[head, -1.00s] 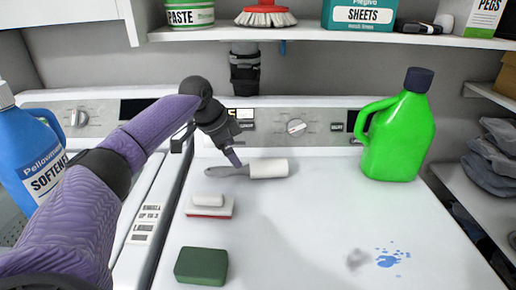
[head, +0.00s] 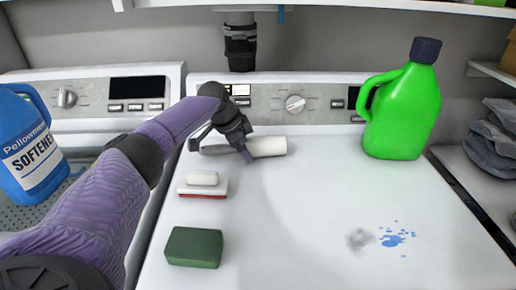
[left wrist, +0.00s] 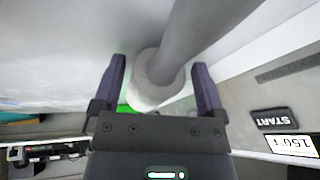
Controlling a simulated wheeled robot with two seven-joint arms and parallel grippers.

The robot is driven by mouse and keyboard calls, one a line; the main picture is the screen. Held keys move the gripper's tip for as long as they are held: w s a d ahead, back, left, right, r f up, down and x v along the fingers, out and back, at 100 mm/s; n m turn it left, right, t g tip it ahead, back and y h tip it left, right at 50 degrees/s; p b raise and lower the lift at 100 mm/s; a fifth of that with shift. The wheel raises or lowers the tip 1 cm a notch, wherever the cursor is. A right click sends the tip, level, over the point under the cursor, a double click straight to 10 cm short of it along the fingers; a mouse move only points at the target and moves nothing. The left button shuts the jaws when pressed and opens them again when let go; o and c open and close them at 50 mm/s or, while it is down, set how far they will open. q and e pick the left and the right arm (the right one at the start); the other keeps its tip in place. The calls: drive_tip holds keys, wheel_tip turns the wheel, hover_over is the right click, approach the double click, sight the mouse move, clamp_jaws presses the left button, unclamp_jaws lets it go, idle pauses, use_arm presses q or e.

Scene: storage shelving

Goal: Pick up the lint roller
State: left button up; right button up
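The lint roller (head: 268,146) lies on its side on the white machine top, with its white roll to the right and its grey handle to the left. My left gripper (head: 246,156) is down at it and hides the part where handle and roll meet. In the left wrist view my left gripper (left wrist: 160,78) is open, with one finger on each side of the lint roller (left wrist: 155,90). Its grey handle runs toward the upper right there. I see no clear contact between fingers and roller. My right gripper is not in view.
A white-and-red brush (head: 203,184) and a green sponge (head: 194,247) lie nearer on the machine top (head: 300,215). A green jug (head: 402,110) stands at the back right. A blue softener bottle (head: 32,150) is at left. A blue spill (head: 395,238) is at front right.

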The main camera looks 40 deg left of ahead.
use_arm(q)
drive_tip(key=c, duration=1)
wheel_tip(320, 180, up, 10)
drive_tip(key=p, duration=0.3)
